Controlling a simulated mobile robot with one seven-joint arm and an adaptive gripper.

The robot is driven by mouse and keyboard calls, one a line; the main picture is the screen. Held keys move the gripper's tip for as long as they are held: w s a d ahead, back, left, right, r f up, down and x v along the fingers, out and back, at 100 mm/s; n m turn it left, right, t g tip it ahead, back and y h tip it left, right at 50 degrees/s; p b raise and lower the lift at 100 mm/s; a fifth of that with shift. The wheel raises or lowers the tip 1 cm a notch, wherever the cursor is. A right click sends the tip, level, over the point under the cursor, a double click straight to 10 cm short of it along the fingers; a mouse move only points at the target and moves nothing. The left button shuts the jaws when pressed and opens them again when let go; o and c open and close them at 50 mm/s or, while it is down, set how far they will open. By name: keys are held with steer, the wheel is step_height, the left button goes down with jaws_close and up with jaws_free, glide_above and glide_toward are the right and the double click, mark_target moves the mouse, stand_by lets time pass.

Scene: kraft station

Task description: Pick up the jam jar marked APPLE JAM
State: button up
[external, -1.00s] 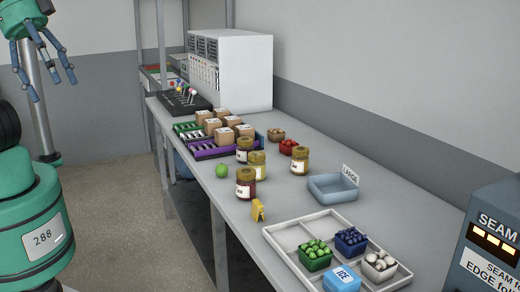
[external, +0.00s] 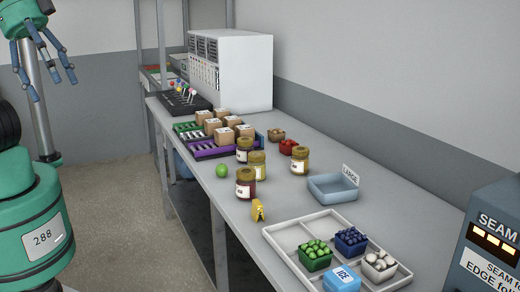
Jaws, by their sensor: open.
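Several jam jars with gold lids and white labels stand upright on the grey bench. One dark jar (external: 243,151) stands at the back. A pale yellowish jar (external: 257,166) is just in front of it. A dark red jar (external: 245,184) stands nearest the front edge. An amber jar (external: 299,161) stands to the right, apart from the others. The label words are too small to read, so I cannot tell which is APPLE JAM. My gripper (external: 44,78) hangs at the upper left, open and empty, away from the bench and all jars.
A green ball-like fruit (external: 222,171) and a yellow folded card (external: 258,210) are near the jars. A blue-grey tray (external: 333,188) marked LARGE lies right. A white divided tray (external: 282,246) holds punnets and an ICE box. Boxes on racks (external: 217,152) stand behind.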

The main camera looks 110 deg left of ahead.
stand_by(0.8)
steer(key=w+a+r+n, duration=0.1)
steer(key=w+a+n, duration=0.4)
steer(key=w, duration=0.3)
steer(key=w+a+r+n, duration=0.2)
steer(key=w+a+n, duration=0.25)
steer(key=w, duration=0.45)
steer(key=w+a+f+n+g, duration=0.1)
steer(key=w+a+f+n, duration=0.3)
steer(key=w+a+n, duration=0.7)
steer(key=w+a+f+n, duration=0.2)
steer(key=a+f+n, duration=0.2)
steer(key=a, duration=0.9)
steer(key=w+a+f+n, duration=0.2)
steer(key=a+f+n, duration=0.3)
steer(key=a+f, duration=0.6)
steer(key=w+a+f+n+b, duration=0.1)
steer(key=w+a+f+n, duration=0.2)
steer(key=a, duration=1.1)
step_height(320, 180, down, 5)
steer(key=shift+a+r+n, duration=0.15)
steer(key=shift+a+n, duration=0.25)
steer(key=shift+n, duration=0.85)
steer(key=shift+w, duration=0.15)
